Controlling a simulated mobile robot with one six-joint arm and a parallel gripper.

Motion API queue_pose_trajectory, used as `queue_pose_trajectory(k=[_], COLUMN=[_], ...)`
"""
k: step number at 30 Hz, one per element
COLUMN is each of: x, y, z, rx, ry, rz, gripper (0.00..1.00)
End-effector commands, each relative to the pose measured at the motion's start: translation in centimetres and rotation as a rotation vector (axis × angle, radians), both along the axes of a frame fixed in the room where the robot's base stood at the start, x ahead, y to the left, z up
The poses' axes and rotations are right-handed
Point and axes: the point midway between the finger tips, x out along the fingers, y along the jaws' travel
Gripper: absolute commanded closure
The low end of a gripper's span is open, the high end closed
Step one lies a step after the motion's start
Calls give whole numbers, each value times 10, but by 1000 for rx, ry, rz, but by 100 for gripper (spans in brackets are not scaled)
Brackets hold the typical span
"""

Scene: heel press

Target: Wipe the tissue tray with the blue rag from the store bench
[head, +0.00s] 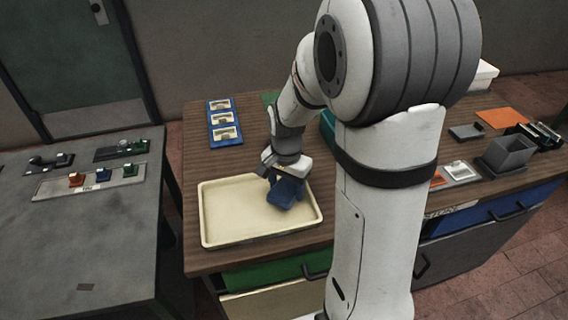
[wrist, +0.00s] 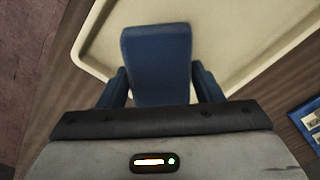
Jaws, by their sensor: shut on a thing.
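The tissue tray (head: 232,213) is a shallow cream tray with a raised rim on the wooden bench, left of my arm in the head view. Its floor and rim also show in the wrist view (wrist: 225,40). My gripper (head: 285,185) is over the tray's right part, pointing down. It is shut on the blue rag (head: 287,191), a dark blue folded piece. In the wrist view the rag (wrist: 156,65) stands between the two fingers, over the tray. I cannot tell whether the rag touches the tray floor.
A blue holder with several pale pieces (head: 224,122) lies behind the tray. A grey table (head: 110,235) with small coloured fixtures stands at the left, across a gap. A grey open box (head: 507,155) and an orange sheet (head: 500,117) are on the bench's right. My arm hides the bench middle.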

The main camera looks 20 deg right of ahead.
Motion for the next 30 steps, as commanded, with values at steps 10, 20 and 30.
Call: queue_pose_trajectory(k=[10,20,30], x=[0,0,0], y=[1,1,2], z=[35,40,40], rx=[0,0,0], ry=[-1,-1,-1], rz=[1,2,3], gripper=[62,62,62])
